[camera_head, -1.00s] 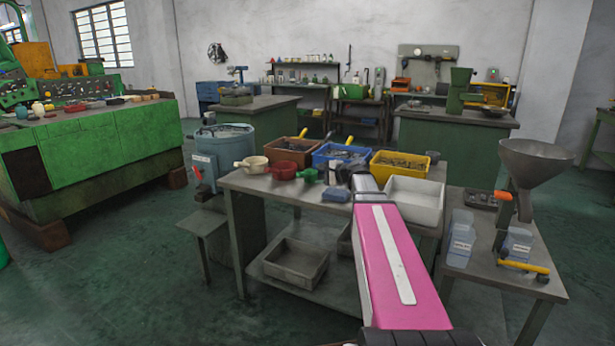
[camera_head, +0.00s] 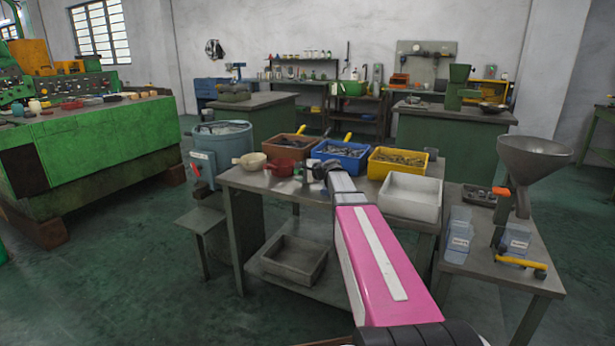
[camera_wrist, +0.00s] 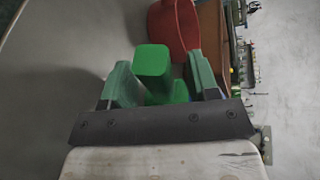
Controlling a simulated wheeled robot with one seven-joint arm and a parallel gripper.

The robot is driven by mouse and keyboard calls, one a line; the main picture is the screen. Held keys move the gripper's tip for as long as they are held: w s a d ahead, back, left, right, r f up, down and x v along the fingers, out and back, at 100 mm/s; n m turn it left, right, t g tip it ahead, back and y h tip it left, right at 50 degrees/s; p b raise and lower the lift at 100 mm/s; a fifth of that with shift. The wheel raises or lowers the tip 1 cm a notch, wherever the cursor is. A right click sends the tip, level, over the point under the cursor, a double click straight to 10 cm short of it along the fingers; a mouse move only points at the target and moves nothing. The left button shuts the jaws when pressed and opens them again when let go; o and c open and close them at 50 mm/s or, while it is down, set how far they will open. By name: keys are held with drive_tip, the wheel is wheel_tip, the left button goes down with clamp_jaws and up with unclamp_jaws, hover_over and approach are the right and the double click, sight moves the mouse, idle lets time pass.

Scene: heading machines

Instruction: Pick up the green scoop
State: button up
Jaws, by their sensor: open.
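The green scoop (camera_wrist: 152,62) shows in the wrist view between the two green-grey fingers of my gripper (camera_wrist: 163,78). The fingers stand apart on either side of it, with a small gap visible on the left. I cannot tell whether the right finger touches it. In the head view my gripper (camera_head: 316,172) is over the grey metal table (camera_head: 262,184), and the green scoop is hidden behind it. The red scoop (camera_head: 283,167) lies just left of my gripper; it also shows beyond the green scoop in the wrist view (camera_wrist: 175,27).
A cream scoop (camera_head: 251,161) lies left of the red one. Brown (camera_head: 287,153), blue (camera_head: 340,161) and yellow (camera_head: 397,169) bins stand behind my gripper. A white tray (camera_head: 411,205) is at the right. A metal funnel (camera_head: 532,158) stands on the side table.

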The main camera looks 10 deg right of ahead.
drive_tip(key=shift+a, duration=0.1)
clamp_jaws()
